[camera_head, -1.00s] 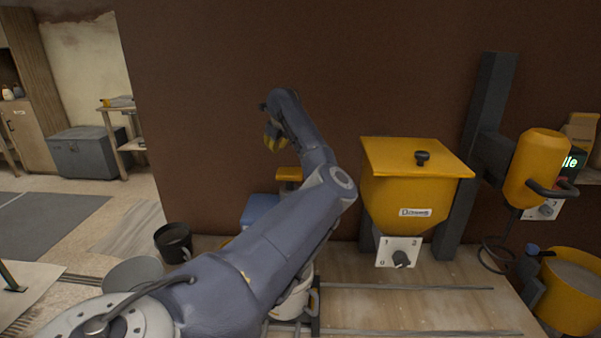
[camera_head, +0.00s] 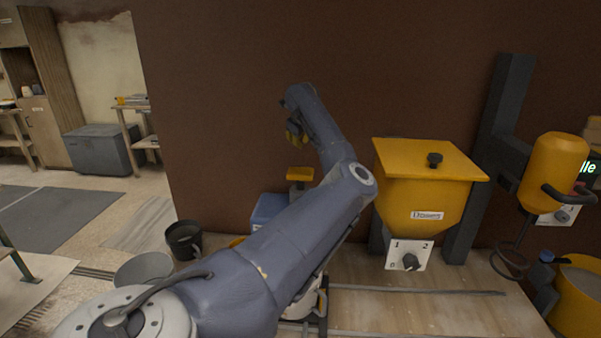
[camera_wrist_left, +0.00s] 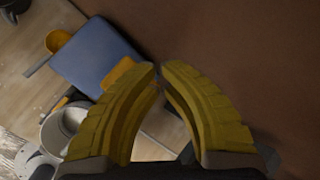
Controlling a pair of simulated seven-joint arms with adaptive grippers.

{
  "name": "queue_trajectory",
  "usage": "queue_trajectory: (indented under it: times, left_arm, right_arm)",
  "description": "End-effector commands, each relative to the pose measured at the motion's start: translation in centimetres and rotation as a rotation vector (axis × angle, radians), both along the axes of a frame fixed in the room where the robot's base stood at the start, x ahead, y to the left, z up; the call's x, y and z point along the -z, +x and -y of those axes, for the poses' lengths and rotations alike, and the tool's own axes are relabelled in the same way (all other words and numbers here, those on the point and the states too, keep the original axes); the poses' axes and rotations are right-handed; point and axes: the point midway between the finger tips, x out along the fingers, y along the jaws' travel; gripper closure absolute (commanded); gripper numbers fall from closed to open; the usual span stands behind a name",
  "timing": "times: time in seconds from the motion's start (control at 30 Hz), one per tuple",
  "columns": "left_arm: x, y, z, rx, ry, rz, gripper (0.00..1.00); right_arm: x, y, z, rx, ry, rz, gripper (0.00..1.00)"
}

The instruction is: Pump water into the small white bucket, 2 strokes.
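The blue water container (camera_head: 268,208) stands at the wall, partly hidden by my left arm; it also shows in the left wrist view (camera_wrist_left: 95,55). Its yellow pump head (camera_head: 300,174) sits on top. My left gripper (camera_head: 296,136) is above the pump head, apart from it. In the left wrist view its yellow fingers (camera_wrist_left: 158,68) have their tips almost together with nothing between them; an orange part (camera_wrist_left: 122,73) shows behind one finger. The small white bucket (camera_head: 306,302) is mostly hidden behind my arm; in the left wrist view it stands beside the container (camera_wrist_left: 57,128). My right gripper is not seen.
A yellow hopper (camera_head: 424,205) with a dial (camera_head: 408,257) stands right of my arm. Further right are a yellow mixer (camera_head: 556,165) and a yellow tub (camera_head: 578,300). A black bucket (camera_head: 184,240) and a grey one (camera_head: 143,270) are at left.

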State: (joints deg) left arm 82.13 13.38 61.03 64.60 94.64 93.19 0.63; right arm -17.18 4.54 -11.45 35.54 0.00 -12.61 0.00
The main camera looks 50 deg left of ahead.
Motion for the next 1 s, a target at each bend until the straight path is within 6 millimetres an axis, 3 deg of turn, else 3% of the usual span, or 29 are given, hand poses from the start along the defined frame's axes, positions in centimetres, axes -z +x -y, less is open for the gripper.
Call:
queue_trajectory:
  times: [0.53,1.0]
  left_arm:
    - [6.0,0.0,0.0,-0.001,0.0,-0.002,1.0]
    - [7.8,0.0,0.0,-0.001,0.001,-0.001,1.0]
  right_arm:
    - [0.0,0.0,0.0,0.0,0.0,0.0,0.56]
    - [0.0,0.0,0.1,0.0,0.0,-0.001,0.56]
